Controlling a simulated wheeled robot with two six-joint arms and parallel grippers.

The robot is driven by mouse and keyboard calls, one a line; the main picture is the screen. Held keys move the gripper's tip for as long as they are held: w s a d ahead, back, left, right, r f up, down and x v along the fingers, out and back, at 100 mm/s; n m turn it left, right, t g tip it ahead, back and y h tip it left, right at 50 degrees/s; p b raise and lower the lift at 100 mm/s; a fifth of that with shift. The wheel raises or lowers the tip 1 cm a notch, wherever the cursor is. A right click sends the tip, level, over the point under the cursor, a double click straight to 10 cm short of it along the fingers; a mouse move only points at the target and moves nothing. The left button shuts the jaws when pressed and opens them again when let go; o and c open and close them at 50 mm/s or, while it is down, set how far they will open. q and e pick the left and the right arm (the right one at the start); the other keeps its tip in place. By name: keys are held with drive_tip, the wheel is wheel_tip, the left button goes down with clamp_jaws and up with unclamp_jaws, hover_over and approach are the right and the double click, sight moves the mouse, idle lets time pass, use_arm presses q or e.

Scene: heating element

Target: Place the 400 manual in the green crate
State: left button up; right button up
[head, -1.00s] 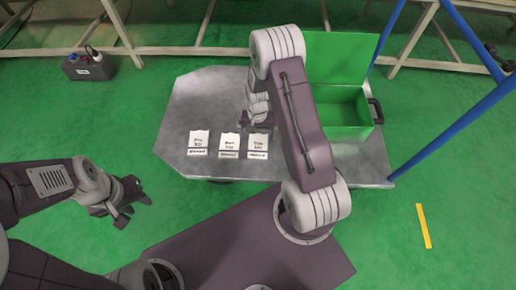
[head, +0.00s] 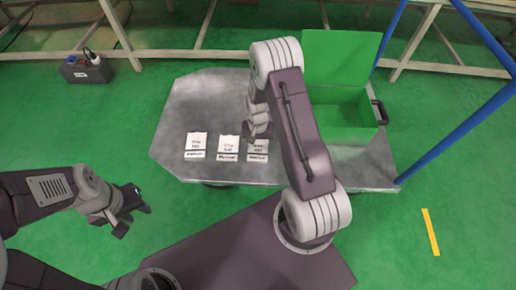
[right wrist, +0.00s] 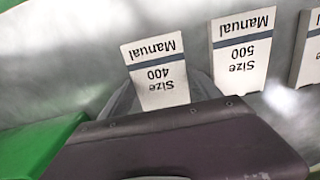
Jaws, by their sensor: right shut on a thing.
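The 400 manual (right wrist: 158,75) is a white booklet marked "Size 400 Manual", upside down in the right wrist view. In the head view it is the rightmost of three manuals (head: 258,150) on the grey table. My right gripper (head: 257,133) is shut on its far edge; the dark gripper body hides part of the fingers in the right wrist view (right wrist: 165,105). The green crate (head: 345,118) stands open at the table's right, its lid raised; its edge also shows in the right wrist view (right wrist: 35,145). My left gripper (head: 130,213) is open and empty, off the table at left.
The 500 manual (right wrist: 242,55) lies beside the 400 one, and a third manual (head: 195,146) lies at the left of the row. The grey table (head: 195,105) is bare behind them. Blue posts (head: 455,135) stand to the right of the table.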

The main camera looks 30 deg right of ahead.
sight(258, 148)
wheel_tip(258, 148, up, 10)
drive_tip(key=p, duration=0.6)
